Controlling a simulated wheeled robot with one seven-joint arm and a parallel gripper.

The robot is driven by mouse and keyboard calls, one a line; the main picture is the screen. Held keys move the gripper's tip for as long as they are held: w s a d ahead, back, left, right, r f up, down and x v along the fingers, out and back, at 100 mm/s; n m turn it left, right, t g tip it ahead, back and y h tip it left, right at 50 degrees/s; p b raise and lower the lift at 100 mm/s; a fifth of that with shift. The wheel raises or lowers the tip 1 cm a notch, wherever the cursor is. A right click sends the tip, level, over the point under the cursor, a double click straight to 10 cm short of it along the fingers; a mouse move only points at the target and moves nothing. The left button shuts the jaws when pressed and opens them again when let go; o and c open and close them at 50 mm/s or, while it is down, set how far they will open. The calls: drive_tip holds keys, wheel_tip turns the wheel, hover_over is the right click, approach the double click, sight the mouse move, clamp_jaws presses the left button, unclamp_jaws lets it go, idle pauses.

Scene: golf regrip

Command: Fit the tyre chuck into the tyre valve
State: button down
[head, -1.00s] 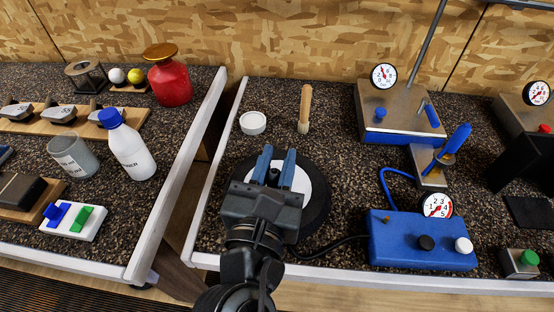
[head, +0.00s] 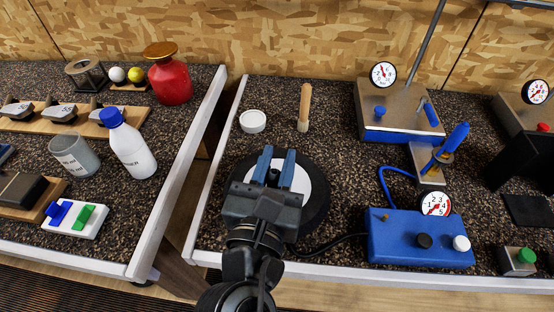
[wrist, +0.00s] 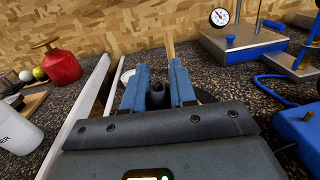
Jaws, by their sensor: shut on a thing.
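The tyre (head: 318,212) lies flat on the right-hand bench, a black ring around a white hub (head: 302,182). My gripper (head: 274,172) is over the tyre, its two blue fingers on either side of a small dark piece, the tyre chuck (head: 273,176). The chuck also shows in the wrist view (wrist: 157,96), held between the fingers, with a dark round opening on top. The tyre valve is not visible; my gripper and the chuck cover that part of the tyre. I cannot tell whether chuck and valve touch.
A blue box (head: 420,240) with knobs and a dial gauge (head: 435,203) stands right of the tyre; a black hose (head: 345,238) runs from it towards the tyre. A white lid (head: 253,121) and a wooden stick (head: 304,108) are behind. A gap separates the left bench.

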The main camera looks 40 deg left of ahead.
drive_tip(key=shift+f+b, duration=0.65)
drive_tip(key=shift+f, duration=0.4)
drive_tip(key=c, duration=0.8)
unclamp_jaws()
drive_tip(key=shift+b+v, duration=0.45)
drive_tip(key=shift+v, duration=3.45)
drive_tip(key=shift+s, duration=0.1)
